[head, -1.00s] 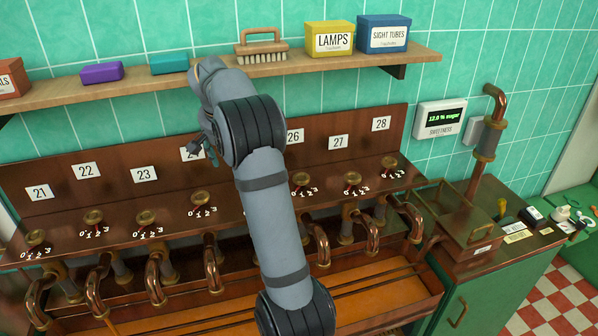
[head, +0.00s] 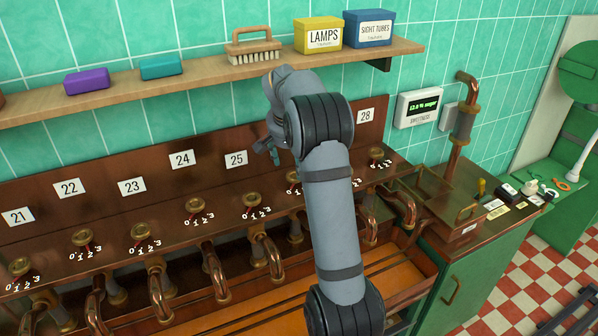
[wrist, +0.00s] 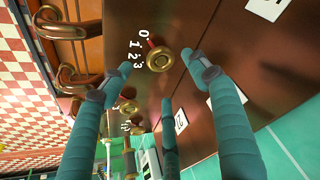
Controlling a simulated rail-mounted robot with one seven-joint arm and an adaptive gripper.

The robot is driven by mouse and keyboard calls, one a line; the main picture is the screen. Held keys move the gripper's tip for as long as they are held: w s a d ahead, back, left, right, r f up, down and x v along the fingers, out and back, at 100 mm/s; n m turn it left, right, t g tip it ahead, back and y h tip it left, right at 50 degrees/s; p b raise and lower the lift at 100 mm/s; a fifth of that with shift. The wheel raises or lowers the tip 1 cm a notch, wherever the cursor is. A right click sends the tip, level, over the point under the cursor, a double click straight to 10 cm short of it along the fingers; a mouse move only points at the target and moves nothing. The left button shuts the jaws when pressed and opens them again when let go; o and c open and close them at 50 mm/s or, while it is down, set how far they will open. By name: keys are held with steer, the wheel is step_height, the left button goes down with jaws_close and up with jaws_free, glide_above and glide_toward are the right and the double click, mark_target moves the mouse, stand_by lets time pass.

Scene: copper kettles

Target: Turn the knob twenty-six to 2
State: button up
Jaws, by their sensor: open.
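Knob twenty-six (head: 292,177) is a round brass knob on the brown panel, partly covered by my arm in the head view; labels 26 and 27 are hidden there. My gripper (head: 268,147) is up by the panel, mostly behind my arm. In the wrist view my gripper (wrist: 158,72) is open, its teal fingers spread toward a brass knob (wrist: 159,61) that shows between the tips, apart from them. This knob's number label is not readable. Its scale runs 0, 1, 2, 3, and its red pointer is on the side of 0.
Other knobs stand in the row, such as twenty-five (head: 252,200) and twenty-eight (head: 376,154). Copper pipes (head: 215,275) curve below them. A shelf (head: 200,82) with boxes and a brush runs above the panel. Two more knobs (wrist: 128,106) show beyond in the wrist view.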

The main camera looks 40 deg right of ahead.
steer(key=p+x, duration=0.1)
steer(key=x, duration=0.5)
steer(key=shift+w+d+f, duration=0.1)
steer(key=shift+w+f, duration=0.05)
steer(key=shift+f, duration=0.1)
steer(key=shift+c, duration=1.2)
steer(key=c, duration=0.8)
steer(key=shift+c, duration=0.3)
